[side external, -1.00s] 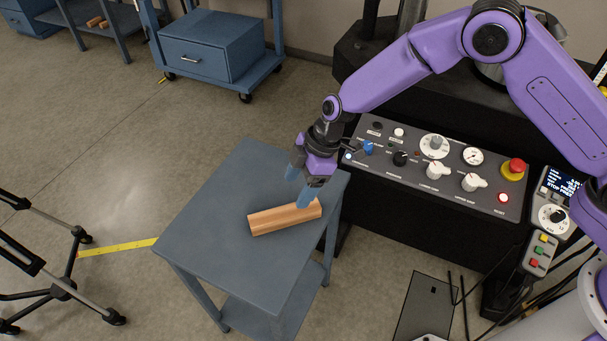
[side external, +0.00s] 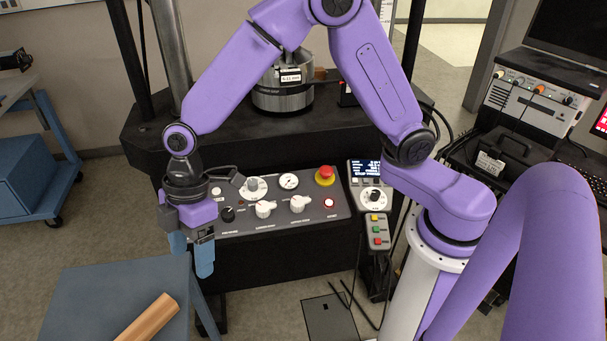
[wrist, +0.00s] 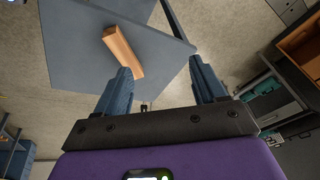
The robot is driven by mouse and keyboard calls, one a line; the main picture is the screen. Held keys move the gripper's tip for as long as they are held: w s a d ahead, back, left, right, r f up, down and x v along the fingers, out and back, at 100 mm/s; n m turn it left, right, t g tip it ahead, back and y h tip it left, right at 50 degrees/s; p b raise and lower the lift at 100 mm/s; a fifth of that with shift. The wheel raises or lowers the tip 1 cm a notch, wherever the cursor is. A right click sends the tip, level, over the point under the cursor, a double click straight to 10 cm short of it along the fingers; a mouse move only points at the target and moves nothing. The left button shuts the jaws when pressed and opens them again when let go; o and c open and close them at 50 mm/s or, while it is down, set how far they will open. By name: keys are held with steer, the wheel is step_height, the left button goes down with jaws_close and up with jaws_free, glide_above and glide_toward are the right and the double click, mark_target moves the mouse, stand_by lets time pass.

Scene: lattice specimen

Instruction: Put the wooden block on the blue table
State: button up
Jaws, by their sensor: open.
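The wooden block (side external: 148,318) lies on top of the blue table (side external: 95,285), and the lower frame edge cuts off part of both in the side view. In the wrist view the whole block (wrist: 122,51) rests flat on the table top (wrist: 75,60), clear of its edges. My gripper (side external: 192,258) is open and empty, above and beyond the block near the table's back right corner. In the wrist view the two blue fingers of my gripper (wrist: 160,88) are wide apart, with the block ahead of the left finger and not between them.
The control panel (side external: 290,208) with knobs and a red button stands just behind my gripper. A black floor plate (side external: 330,318) lies right of the table. A blue drawer cabinet (side external: 22,170) stands at the left. The table top around the block is bare.

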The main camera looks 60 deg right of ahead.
steer(key=s+d+r+m+h, duration=0.1)
steer(key=s+d+r+m, duration=0.1)
steer(key=s+d, duration=0.7)
steer(key=s+d+r+m+t+h, duration=0.1)
steer(key=s+d+r, duration=0.4)
steer(key=s+d, duration=0.5)
steer(key=d+m, duration=0.1)
steer(key=d, duration=0.4)
steer(key=shift+s+d+h, duration=0.25)
steer(key=shift+d+h, duration=0.1)
steer(key=shift+h, duration=0.05)
